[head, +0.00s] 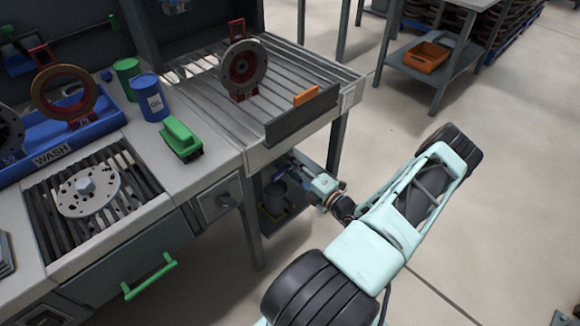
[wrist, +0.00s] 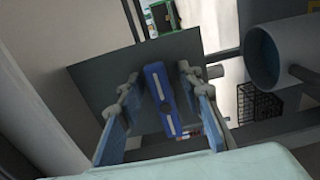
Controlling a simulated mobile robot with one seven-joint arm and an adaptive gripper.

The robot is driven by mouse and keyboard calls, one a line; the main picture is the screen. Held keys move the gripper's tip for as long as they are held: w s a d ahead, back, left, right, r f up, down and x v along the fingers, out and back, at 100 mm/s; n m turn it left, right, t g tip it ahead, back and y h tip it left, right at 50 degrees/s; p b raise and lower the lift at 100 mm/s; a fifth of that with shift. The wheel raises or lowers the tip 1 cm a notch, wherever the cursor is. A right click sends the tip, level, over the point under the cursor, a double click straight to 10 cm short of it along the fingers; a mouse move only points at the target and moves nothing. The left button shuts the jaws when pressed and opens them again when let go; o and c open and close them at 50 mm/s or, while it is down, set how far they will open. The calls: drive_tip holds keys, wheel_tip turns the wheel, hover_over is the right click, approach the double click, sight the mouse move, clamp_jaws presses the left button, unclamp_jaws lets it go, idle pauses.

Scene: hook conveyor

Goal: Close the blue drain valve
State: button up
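In the wrist view, the blue drain valve's handle (wrist: 163,98) is a flat blue lever with a pale line along its middle. It points toward the camera, with its far end near a grey panel. My gripper (wrist: 158,82) is open, with one blue-padded finger on each side of the lever and visible gaps between. I see no contact. In the head view, my gripper (head: 291,170) reaches in below the bench top, beside the front leg. Its fingers and the valve are too small and covered to tell apart there.
A grey cylinder (wrist: 262,55) is right of the fingers, with a dark wire basket (wrist: 258,103) below it. In the head view, a bench leg (head: 336,147) stands close to my arm. A bucket (head: 273,198) is under the bench.

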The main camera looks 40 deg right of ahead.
drive_tip(key=s, duration=1.2)
drive_tip(key=shift+d, duration=0.45)
